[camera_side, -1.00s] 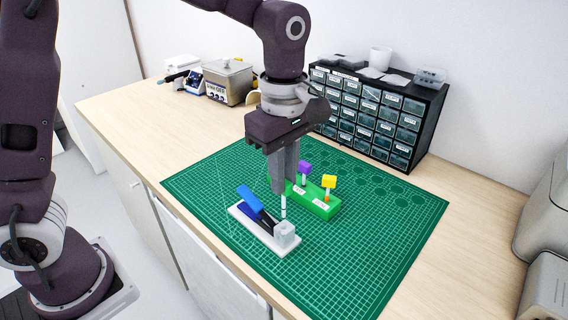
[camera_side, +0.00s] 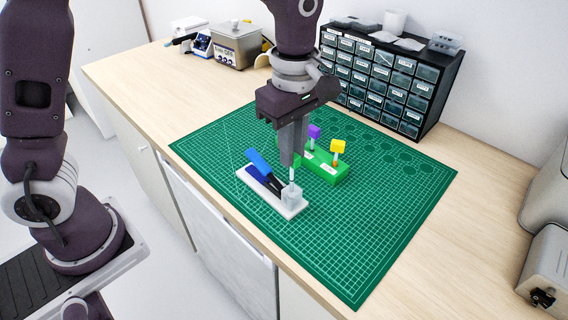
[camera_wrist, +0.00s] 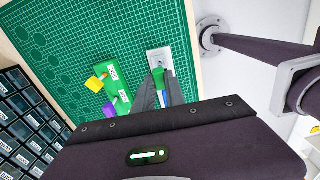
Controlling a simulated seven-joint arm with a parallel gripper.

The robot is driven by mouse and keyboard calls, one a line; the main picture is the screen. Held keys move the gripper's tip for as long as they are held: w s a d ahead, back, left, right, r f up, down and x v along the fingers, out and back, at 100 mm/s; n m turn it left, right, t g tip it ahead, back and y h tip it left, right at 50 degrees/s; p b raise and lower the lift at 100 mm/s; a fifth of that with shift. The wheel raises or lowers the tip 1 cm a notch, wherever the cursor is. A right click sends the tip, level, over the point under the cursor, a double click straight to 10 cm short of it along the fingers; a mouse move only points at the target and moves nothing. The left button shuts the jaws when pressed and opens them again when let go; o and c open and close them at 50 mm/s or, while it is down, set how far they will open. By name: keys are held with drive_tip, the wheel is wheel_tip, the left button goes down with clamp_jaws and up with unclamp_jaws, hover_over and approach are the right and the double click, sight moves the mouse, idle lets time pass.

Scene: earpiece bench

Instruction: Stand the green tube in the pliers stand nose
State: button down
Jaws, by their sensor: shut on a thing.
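My gripper (camera_side: 292,164) is shut on the green tube and points straight down over the pliers stand. In the wrist view, the tube's green end (camera_wrist: 158,74) shows between the fingers. In the side view, only its pale lower shaft (camera_side: 292,175) shows below the fingers. The pliers stand (camera_side: 257,187) is a white base with blue-handled pliers (camera_side: 260,164); its nose is a pale grey block (camera_side: 291,195) at the right end. The shaft is upright, its lower end at the block's top. I cannot tell whether it is inside. The stand's end also shows in the wrist view (camera_wrist: 152,55).
A green rack (camera_side: 327,171) stands close behind, holding a purple-topped tube (camera_side: 314,131) and a yellow-topped tube (camera_side: 338,146). The cutting mat (camera_side: 385,215) is clear to the right. A black drawer cabinet (camera_side: 385,85) stands at the back.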

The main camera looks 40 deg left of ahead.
drive_tip(key=shift+f, duration=1.15)
idle(0.4)
drive_tip(key=c, duration=1.3)
unclamp_jaws()
wheel_tip(320, 180, up, 7)
drive_tip(key=shift+r, duration=0.1)
drive_tip(key=s+a+r+m+t, duration=0.2)
drive_tip(key=s+a+m, duration=0.3)
drive_tip(key=s+m, duration=0.3)
drive_tip(key=s+a+r+m+t, duration=0.2)
drive_tip(key=s+a+m, duration=0.3)
drive_tip(key=s+m, duration=0.4)
drive_tip(key=shift+s+r+m+t, duration=0.15)
drive_tip(key=shift+s+m+t, duration=0.15)
drive_tip(key=shift+s+t, duration=0.7)
